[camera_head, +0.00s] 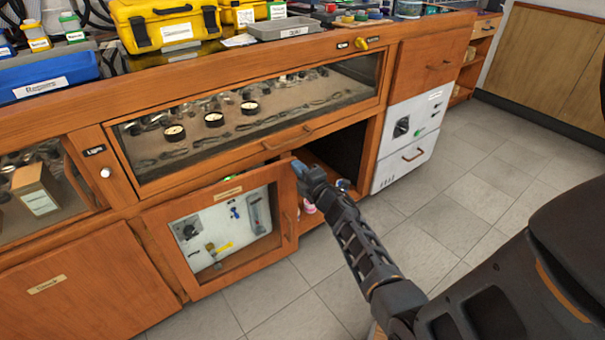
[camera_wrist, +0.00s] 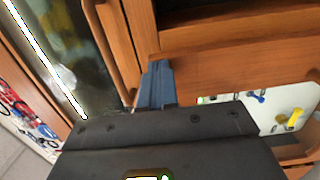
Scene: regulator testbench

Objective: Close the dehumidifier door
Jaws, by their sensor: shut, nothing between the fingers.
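The dehumidifier door (camera_head: 279,209) is a wooden frame with a clear pane and a small label, under the glass-fronted display case. It stands open, swung out from the cabinet, with a dark opening (camera_head: 345,150) showing to its right. A panel with switches and a yellow lever shows through its pane. My gripper (camera_head: 303,167) is shut and empty at the door's upper right corner. In the wrist view its blue fingers (camera_wrist: 155,84) lie close to wooden edges; I cannot tell whether they touch the door. The door frame (camera_wrist: 215,80) shows right of the fingers there.
The glass display case (camera_head: 255,115) with a bar handle sits just above. A white unit (camera_head: 412,135) stands to the right of the opening. Small items sit inside near the opening's floor. Grey tiled floor (camera_head: 450,200) is clear in front. Yellow cases (camera_head: 165,25) stand on top.

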